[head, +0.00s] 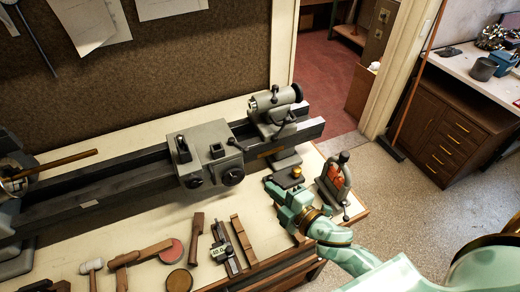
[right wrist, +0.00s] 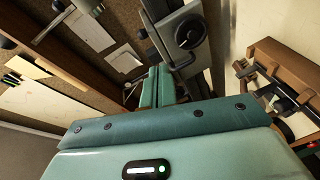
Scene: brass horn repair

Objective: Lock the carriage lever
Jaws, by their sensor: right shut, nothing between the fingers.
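The grey carriage (head: 212,158) sits on the dark lathe bed in the head view. Short dark levers stand out from it: one on top at the left (head: 183,149) and one at its right side (head: 236,144). I cannot tell which is the lock lever. The carriage (right wrist: 178,12) also shows at the top of the right wrist view, with a round knob (right wrist: 189,35). My right gripper (head: 271,188) is shut and empty, to the right of the carriage and apart from it. Its shut fingers (right wrist: 158,85) show in the right wrist view. My left gripper is not in view.
The tailstock (head: 275,110) stands on the bed's right end. A red-and-grey clamp-like tool (head: 336,178) stands close right of my right gripper. Mallets (head: 140,254), round tins (head: 171,250) and wooden blocks (head: 243,240) lie along the front bench. A brass tube (head: 62,162) sits in the chuck at left.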

